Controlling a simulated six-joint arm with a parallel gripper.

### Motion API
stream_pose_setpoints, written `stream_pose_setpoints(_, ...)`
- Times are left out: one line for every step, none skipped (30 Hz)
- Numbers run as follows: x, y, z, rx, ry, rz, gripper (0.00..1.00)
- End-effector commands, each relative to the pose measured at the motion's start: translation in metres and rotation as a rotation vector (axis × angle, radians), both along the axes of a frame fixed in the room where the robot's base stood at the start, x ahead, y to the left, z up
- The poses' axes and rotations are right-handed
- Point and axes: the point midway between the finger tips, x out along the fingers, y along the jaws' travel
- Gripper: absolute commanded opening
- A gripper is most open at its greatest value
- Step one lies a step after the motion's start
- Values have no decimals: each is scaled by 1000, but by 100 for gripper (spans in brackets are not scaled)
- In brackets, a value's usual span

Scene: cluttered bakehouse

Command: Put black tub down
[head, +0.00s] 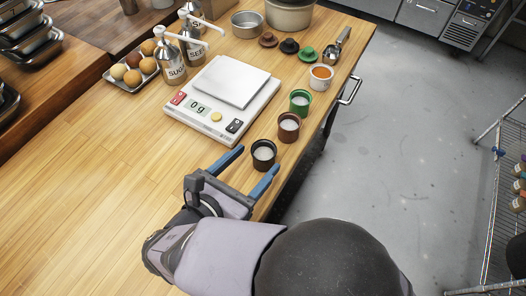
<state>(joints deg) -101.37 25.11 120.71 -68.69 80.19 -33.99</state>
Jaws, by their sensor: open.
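The black tub (263,158) is a small round cup with pale contents. It stands upright on the wooden worktop near its right edge, the nearest in a row of tubs. My gripper (248,168) is open, with one blue finger on each side of the black tub. I cannot tell whether either finger touches it. A brown tub (289,129), a green tub (299,104) and a white tub (320,78) with orange contents stand in a line behind it.
A kitchen scale (222,104) reading 0 g stands left of the tubs with an empty plate. Pump bottles (174,70), a tray (111,82) of round items, lids (289,46) and a metal scoop (338,48) are further back. The worktop's left front (80,200) is clear.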

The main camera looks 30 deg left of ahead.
Motion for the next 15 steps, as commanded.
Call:
stream_pose_setpoints(-8, 1, 2, 2, 1, 5, 63)
stream_pose_setpoints(-12, 1, 3, 1, 2, 4, 63)
stream_pose_setpoints(-16, 1, 5, 0, 0, 4, 63)
stream_pose_setpoints(-18, 1, 6, 1, 0, 4, 63)
stream_pose_setpoints(-21, 1, 7, 1, 1, 3, 63)
stream_pose_setpoints(-24, 1, 8, 2, 1, 2, 63)
stream_pose_setpoints(-26, 1, 9, 2, 1, 2, 63)
stream_pose_setpoints(-27, 1, 10, 2, 0, 2, 63)
stream_pose_setpoints(-28, 1, 10, 0, 0, 1, 63)
stream_pose_setpoints(-29, 1, 11, 0, 0, 1, 63)
stream_pose_setpoints(-29, 0, 11, 0, 0, 1, 63)
stream_pose_setpoints(-30, 0, 11, 0, 0, 0, 63)
stream_pose_setpoints(-30, 0, 11, 0, 1, 0, 63)
stream_pose_setpoints(-30, 0, 11, 0, 1, 0, 63)
stream_pose_setpoints(-30, 0, 11, 0, 1, 0, 63)
